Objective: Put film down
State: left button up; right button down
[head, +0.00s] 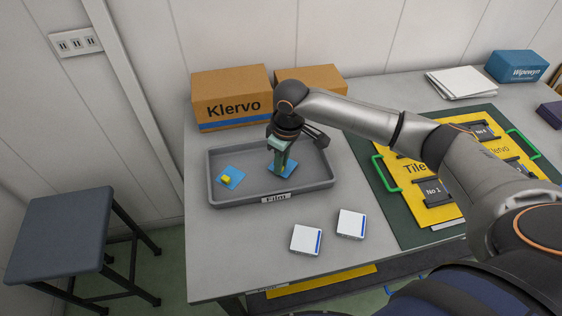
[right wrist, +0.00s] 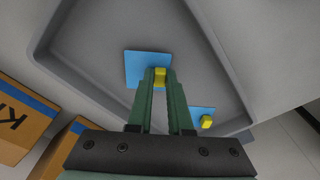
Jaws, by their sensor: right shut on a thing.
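My right gripper (head: 282,170) points down into the grey tray (head: 225,201) labelled Film. Its green fingers (right wrist: 160,80) are shut on the yellow tab of a blue square film (head: 291,168); this film also shows in the right wrist view (right wrist: 138,66). The film is at the tray floor, flat or nearly so; I cannot tell whether it touches. The fingers hide part of it and most of its tab. A second blue film (head: 235,184) with a yellow tab lies in the tray's left part, apart from the gripper. My left gripper is not in view.
Klervo boxes (head: 232,85) stand behind the tray. Two white boxes (head: 306,239) lie in front of it. To the right is a green mat (head: 385,208) with a yellow Klervo plate (head: 408,190). A stool (head: 60,232) stands left of the table.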

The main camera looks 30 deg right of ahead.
aim_at(285, 173)
jog(key=shift+f, duration=0.4)
jog(key=c, duration=0.8)
grip_release()
jog(key=shift+c, duration=0.2)
notch_tip(285, 173, up, 13)
jog(key=s, duration=0.1)
jog(key=shift+d+p, duration=0.35)
jog(key=shift+s+f, duration=0.15)
jog(key=shift+f, duration=0.05)
